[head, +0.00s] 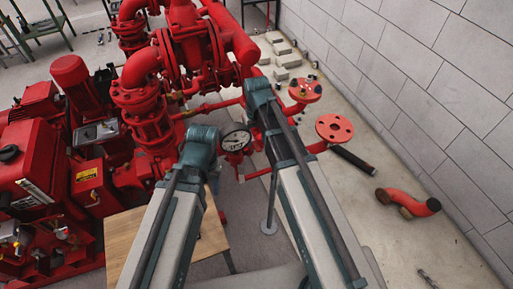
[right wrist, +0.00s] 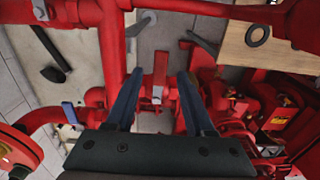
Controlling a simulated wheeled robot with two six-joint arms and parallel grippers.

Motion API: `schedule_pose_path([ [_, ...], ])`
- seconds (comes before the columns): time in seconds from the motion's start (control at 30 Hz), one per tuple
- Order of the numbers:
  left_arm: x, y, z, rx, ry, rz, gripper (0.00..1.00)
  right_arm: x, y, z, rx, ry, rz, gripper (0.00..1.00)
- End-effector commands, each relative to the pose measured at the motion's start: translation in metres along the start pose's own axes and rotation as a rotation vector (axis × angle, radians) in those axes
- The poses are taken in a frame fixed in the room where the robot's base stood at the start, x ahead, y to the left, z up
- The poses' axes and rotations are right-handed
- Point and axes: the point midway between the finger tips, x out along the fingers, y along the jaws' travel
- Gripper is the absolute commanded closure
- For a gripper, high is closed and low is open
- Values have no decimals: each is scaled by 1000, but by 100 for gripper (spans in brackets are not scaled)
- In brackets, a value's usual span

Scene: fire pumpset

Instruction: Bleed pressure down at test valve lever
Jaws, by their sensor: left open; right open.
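My right gripper (right wrist: 158,82) is open in the right wrist view, its two dark blue fingers apart with nothing gripped. A narrow red bar (right wrist: 161,66) with a pale piece (right wrist: 157,95) at its near end shows in the gap between the fingers. I cannot tell whether this is the test valve lever, or whether the fingers touch it. In the head view my two arms reach forward to the red pipework and hide both grippers. No lever can be made out clearly in the head view.
Red pumps and pipes (head: 150,110) fill the left and centre. A red flange (head: 334,128) sticks out at the right. A wooden tabletop (head: 208,243) lies under my left arm.

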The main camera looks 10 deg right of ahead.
Motion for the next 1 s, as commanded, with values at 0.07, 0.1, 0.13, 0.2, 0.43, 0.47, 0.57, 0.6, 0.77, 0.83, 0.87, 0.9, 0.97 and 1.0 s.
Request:
schedule_pose_path([
  [0.07, 12, 1, -1, 0, 0, 0, 46, 12, 0, 0, 0, 0, 0, 46],
  [0.1, 14, 1, -1, 0, 0, 0, 46, 14, 0, 0, 0, 0, 0, 46],
  [0.13, 14, 1, -1, 0, 0, 0, 46, 14, 0, 0, 0, 0, 0, 46],
  [0.2, 15, 2, -1, 0, 0, 0, 46, 15, 0, 0, 0, 0, 0, 46],
  [0.43, 14, 1, -1, 0, 0, 0, 46, 14, 0, 0, 0, 0, 0, 46],
  [0.47, 14, 1, -1, 0, 0, 0, 46, 14, 0, 0, 0, 0, 0, 50],
  [0.57, 14, 1, -1, 0, 0, 0, 46, 14, 0, 0, 0, 0, 0, 68],
  [0.6, 14, 1, -1, 0, 0, 0, 46, 14, 0, 0, 0, 0, 0, 75],
  [0.77, 14, 1, -1, 0, 0, 0, 46, 14, 0, 0, 0, 0, 0, 100],
  [0.83, 14, 1, -1, 0, 0, 0, 46, 14, 0, 0, 0, 0, 0, 100],
  [0.87, 14, 1, -1, 0, 0, 0, 46, 14, 0, 0, 0, 0, 0, 100],
  [0.9, 14, 1, -1, 0, 0, 0, 46, 14, 0, 0, 0, 0, 0, 100],
  [0.97, 14, 1, -1, 0, 0, 0, 46, 14, 0, 0, 0, 0, 0, 100],
  [1.0, 14, 1, -1, 0, 0, 0, 46, 14, 0, 0, 0, 0, 0, 100],
])
